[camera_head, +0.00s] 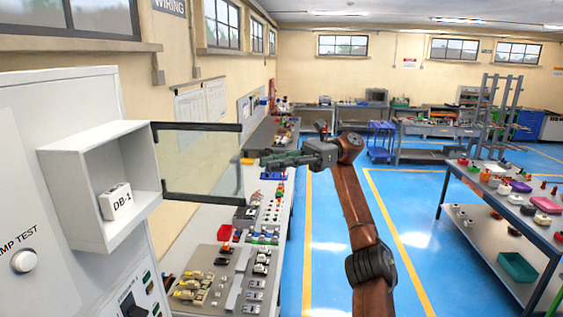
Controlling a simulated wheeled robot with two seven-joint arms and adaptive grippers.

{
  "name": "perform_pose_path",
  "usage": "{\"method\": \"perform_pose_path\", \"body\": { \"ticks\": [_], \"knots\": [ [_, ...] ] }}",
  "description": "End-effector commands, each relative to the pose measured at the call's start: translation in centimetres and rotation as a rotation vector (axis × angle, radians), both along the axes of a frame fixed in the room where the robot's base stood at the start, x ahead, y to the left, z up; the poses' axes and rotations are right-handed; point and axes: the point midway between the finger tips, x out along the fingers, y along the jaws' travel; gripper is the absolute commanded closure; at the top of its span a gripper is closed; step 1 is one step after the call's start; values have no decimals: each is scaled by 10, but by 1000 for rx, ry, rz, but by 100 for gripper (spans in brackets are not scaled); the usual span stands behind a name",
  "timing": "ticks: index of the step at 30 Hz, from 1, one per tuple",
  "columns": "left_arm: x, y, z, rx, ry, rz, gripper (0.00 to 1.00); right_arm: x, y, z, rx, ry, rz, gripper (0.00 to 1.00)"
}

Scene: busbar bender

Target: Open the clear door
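The clear door (204,163) has dark strips along its top and bottom edges. It stands swung out from the right side of a white open-fronted box (68,195) on the left panel, so the box's front is uncovered. A white block labelled DB-1 (116,202) sits inside the box. My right gripper (266,161) is just right of the door's free edge and appears apart from it. Its fingers point left and are seen side-on, so their opening is unclear. A small orange-yellow piece (247,161) shows between door and fingertips. My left gripper is out of view.
A long bench (215,262) with many small parts runs below and behind the door. A grey table (520,215) with coloured parts stands at the right. A blue cart (381,141) is farther back. Blue floor (330,250) is clear between the bench and table.

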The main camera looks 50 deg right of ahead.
Motion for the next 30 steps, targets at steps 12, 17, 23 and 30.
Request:
{"method": "perform_pose_path", "body": {
  "ticks": [12,17,23,30],
  "knots": [
    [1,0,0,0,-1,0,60,-8,-26,0,0,-1,1,85],
    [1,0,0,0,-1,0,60,-8,-26,0,0,-1,1,85],
    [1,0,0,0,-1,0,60,-8,-25,0,0,-1,1,85],
    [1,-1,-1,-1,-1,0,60,-4,-25,-4,8,8,-2,85]
  ]
}}
